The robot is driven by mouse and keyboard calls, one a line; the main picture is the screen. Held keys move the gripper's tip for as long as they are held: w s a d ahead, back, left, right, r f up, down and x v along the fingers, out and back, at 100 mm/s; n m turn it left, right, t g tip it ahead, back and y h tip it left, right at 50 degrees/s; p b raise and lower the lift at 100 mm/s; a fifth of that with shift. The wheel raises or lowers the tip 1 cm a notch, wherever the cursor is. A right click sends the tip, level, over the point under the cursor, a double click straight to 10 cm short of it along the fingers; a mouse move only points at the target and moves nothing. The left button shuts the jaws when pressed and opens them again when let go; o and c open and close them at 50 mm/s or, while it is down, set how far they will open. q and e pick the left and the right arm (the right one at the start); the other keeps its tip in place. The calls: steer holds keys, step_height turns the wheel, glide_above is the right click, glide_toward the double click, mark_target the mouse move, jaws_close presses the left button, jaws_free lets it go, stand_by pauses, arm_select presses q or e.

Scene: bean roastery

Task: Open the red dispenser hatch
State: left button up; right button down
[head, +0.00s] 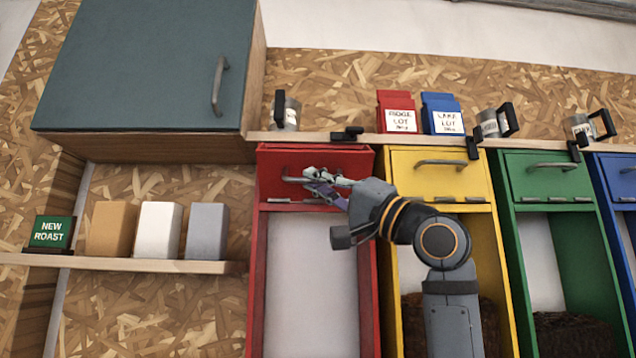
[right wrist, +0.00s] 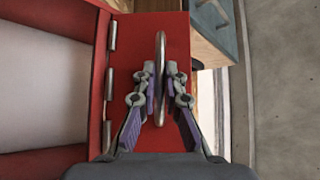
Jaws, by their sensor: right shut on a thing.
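The red dispenser (head: 368,270) stands left of the yellow one. Its red hatch (head: 272,191) has hinges along its lower edge. The hatch appears tipped outward, with a dark red recess above it, and its handle sits lower than the yellow hatch's handle; how far it is open is hard to tell. My right gripper (head: 318,182) is shut on the metal bar handle (head: 291,180). In the right wrist view, the fingers (right wrist: 160,88) close on both sides of the handle (right wrist: 160,52), in front of the red hatch (right wrist: 138,40). My left gripper is not in view.
Yellow (head: 405,170) and green (head: 520,185) dispensers stand to the right with shut hatches. A shelf (head: 350,137) above carries red and blue bags and metal cups. A teal cabinet (head: 140,65) hangs upper left. A lower shelf (head: 130,264) holds three plain blocks and a sign.

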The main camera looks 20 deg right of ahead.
steer(key=shift+w+f, duration=0.1)
steer(key=shift+f, duration=0.05)
steer(key=c, duration=1.4)
jaws_free()
steer(key=shift+d, duration=0.1)
steer(key=shift+v, duration=5.95)
